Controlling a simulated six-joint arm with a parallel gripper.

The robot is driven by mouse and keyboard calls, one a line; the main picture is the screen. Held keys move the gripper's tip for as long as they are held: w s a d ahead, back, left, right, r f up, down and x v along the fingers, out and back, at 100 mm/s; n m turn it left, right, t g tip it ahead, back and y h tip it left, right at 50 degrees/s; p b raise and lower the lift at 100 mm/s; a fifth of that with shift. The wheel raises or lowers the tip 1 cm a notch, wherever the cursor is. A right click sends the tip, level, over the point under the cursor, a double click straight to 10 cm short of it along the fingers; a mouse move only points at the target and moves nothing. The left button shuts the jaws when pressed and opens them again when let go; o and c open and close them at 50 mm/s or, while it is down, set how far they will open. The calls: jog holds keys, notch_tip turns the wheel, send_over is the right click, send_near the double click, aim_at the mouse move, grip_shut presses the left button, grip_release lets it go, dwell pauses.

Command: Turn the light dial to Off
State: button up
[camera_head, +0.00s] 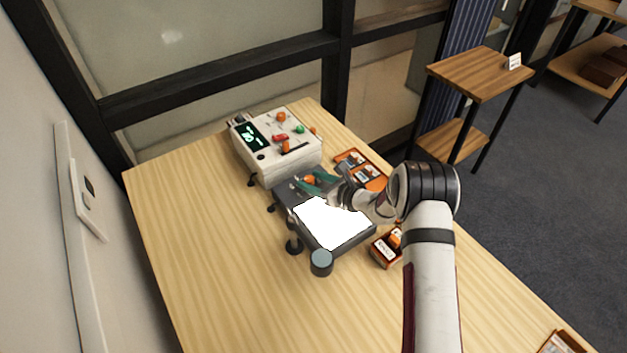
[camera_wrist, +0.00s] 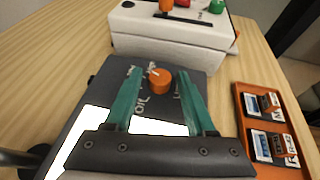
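The light dial is an orange round knob (camera_wrist: 160,79) on the dark grey top of a light box (camera_wrist: 198,82), with white lettering around it. In the head view the knob (camera_head: 309,180) shows near the box's back edge, beside my gripper. The box's white panel (camera_head: 330,222) glows brightly. My gripper (camera_wrist: 158,88) is open, with its green fingers on either side of the knob in the wrist view. Gaps show between the fingers and the knob, and I cannot tell the height between them. The gripper also shows over the box in the head view (camera_head: 312,185).
A white device (camera_head: 275,148) with a green display and coloured knobs stands behind the light box. Orange trays with labelled cards (camera_wrist: 270,125) lie to the right. A grey cylinder (camera_head: 321,262) stands at the box's front. The table's left side is clear.

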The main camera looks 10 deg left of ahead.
grip_shut()
jog(key=shift+n+g, duration=0.3)
jog(key=n+g, duration=0.1)
jog(key=n+g+y, duration=0.2)
jog(key=shift+w+d, duration=0.2)
jog(key=shift+w, duration=0.05)
jog(key=shift+w+n+g, duration=0.1)
jog(key=shift+n+g, duration=1)
jog(key=shift+g, duration=0.3)
jog(key=shift+y, duration=0.3)
jog(key=shift+o, duration=1.2)
grip_release()
